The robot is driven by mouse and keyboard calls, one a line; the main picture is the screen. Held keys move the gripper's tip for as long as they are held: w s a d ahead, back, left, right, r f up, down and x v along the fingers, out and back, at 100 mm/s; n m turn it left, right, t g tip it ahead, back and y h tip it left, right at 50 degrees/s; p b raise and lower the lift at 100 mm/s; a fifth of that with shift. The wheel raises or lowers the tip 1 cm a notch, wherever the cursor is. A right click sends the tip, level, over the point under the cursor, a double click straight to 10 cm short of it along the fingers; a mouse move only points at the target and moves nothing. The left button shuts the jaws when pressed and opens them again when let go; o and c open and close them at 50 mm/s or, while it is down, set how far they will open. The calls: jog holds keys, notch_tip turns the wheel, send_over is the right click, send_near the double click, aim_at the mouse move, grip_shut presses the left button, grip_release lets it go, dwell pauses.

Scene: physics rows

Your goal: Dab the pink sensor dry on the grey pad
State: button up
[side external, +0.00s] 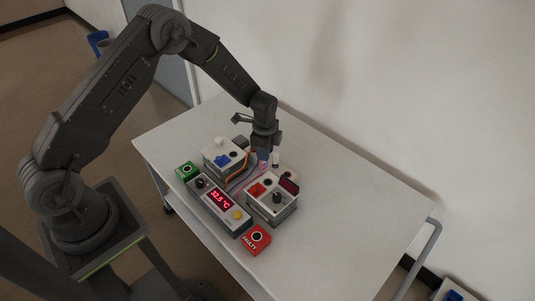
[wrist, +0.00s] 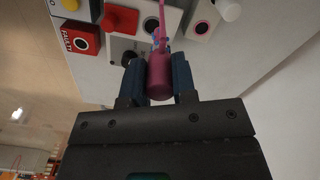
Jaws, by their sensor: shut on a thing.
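My gripper (wrist: 159,68) is shut on the pink sensor (wrist: 159,84); its blue fingers press the sensor from both sides. A pink cable (wrist: 161,18) runs away from the sensor's far end. In the side external view my gripper (side external: 262,156) points down among the boxes on the table, and the sensor in it is too small to make out. A small dark grey piece (side external: 240,142) behind the white box may be the grey pad; I cannot tell for sure.
A white box with a blue part (side external: 222,159) stands left of my gripper. A box with red and black knobs (side external: 271,197), a meter reading 32.5 °C (side external: 220,200), a green box (side external: 187,171) and a red FAULTY box (side external: 256,240) stand nearby. The table's right side (side external: 360,200) is clear.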

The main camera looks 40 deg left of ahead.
jog(key=w+a+f+n, duration=0.1)
jog(key=w+a+n, duration=0.4)
jog(key=a+n, duration=0.85)
jog(key=w+a+f+n, duration=0.1)
jog(key=w+a+n, duration=0.3)
jog(key=a+n, duration=1)
jog(key=shift+w+d+f+n, duration=0.1)
jog(key=shift+d+f+n, duration=0.5)
jog(key=shift+f, duration=0.4)
jog(key=shift+s+d+f+n, duration=0.1)
jog(key=shift+d+f+n, duration=0.45)
jog(key=shift+f, duration=0.5)
jog(key=shift+w+d+f+n, duration=0.1)
jog(key=shift+d+f+n, duration=0.45)
jog(key=shift+f, duration=0.45)
jog(key=shift+f, duration=0.55)
jog(key=shift+f, duration=0.3)
jog(key=shift+r, duration=0.1)
notch_tip(320, 180, up, 6)
